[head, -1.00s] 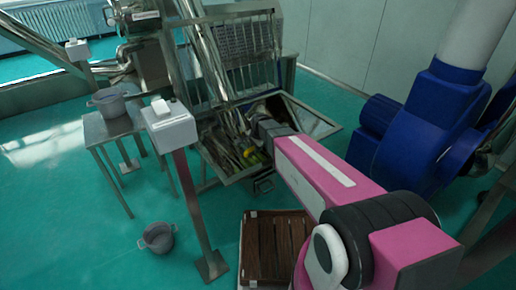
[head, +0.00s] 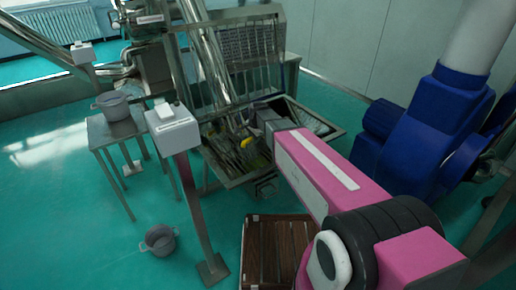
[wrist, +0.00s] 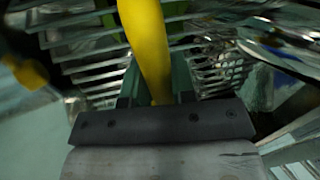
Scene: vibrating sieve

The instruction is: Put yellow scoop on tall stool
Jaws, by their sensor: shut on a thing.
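The yellow scoop (head: 247,142) shows as a small yellow piece at my gripper (head: 256,130), over the metal hopper tray in the head view. In the wrist view its yellow handle (wrist: 147,45) runs up from between the fingers of my gripper (wrist: 156,92), which is shut on it. The scoop's far end is not clear in either view. A tall metal stool (head: 105,131) with a flat square top stands at the left in the head view, well apart from my gripper.
A grey pot (head: 112,105) sits on the tall stool; another pot (head: 159,240) is on the floor. A white box on a post (head: 172,131) stands between the stool and the tray (head: 232,180). A wooden slatted platform (head: 277,250) is in front; a blue motor (head: 420,130) is right.

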